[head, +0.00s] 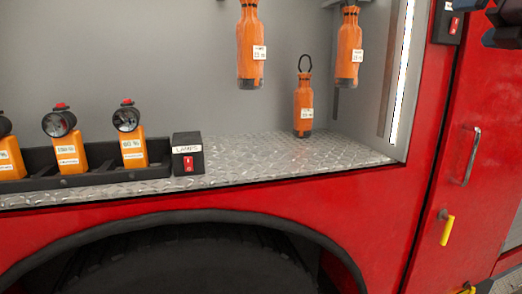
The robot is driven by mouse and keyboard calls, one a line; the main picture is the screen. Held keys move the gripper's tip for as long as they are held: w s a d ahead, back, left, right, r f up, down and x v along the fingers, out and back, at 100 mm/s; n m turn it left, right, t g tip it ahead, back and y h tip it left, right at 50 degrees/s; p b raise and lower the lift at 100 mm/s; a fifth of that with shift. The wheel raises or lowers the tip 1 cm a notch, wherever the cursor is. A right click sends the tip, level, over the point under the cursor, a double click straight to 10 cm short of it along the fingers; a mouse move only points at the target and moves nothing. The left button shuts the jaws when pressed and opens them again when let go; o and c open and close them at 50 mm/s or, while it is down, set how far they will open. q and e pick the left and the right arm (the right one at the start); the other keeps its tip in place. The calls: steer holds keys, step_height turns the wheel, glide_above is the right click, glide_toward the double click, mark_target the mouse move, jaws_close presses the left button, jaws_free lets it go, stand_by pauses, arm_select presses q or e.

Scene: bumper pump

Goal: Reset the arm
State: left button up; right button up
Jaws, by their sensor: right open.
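Part of my right gripper (500,22) shows as a dark shape at the top right corner, cut off by the frame edge. It is open, and I see nothing held in it. It is in front of the red truck body, well to the right of the orange bottle-shaped devices. My left gripper is not in view.
An orange bottle-shaped device (303,108) stands on the metal tread-plate shelf (250,160); two others (251,50) (348,50) hang above. Several orange lamps (131,140) sit in a black rack, beside a switch box (188,154). A door handle (471,157) and yellow lever (447,230) stick out right.

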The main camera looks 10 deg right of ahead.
steer(key=w+a+f+m+g+y, duration=0.1)
steer(key=w+a+f+m+y, duration=0.15)
steer(key=w+f, duration=0.45)
steer(key=w+a+f+m+g+y, duration=0.1)
steer(key=w+a+f+m, duration=0.2)
steer(key=f, duration=0.8)
steer(key=a+f+m, duration=0.2)
steer(key=f+m, duration=0.3)
steer(key=f, duration=0.7)
steer(key=a+f+m, duration=0.2)
steer(key=f+m, duration=0.2)
steer(key=f, duration=0.8)
steer(key=s+a+f+m+g+h, duration=0.1)
steer(key=s+a+f+m, duration=0.3)
steer(key=f, duration=0.6)
steer(key=s+a+f+m+g+h, duration=0.1)
steer(key=s+f+m, duration=0.4)
steer(key=f, duration=0.5)
steer(key=s+a+f+m+g+h, duration=0.1)
steer(key=s+a+f+m, duration=0.1)
steer(key=s+f, duration=0.5)
steer(key=s+a+f+m+g+h, duration=0.1)
steer(key=s+a+f+m+g, duration=0.1)
steer(key=s+f, duration=0.5)
steer(key=s+a+m, duration=0.1)
steer(key=s+m, duration=0.1)
steer(key=s, duration=0.1)
steer(key=shift+s+f, duration=0.15)
steer(key=shift+s, duration=0.25)
steer(key=shift+a, duration=0.2)
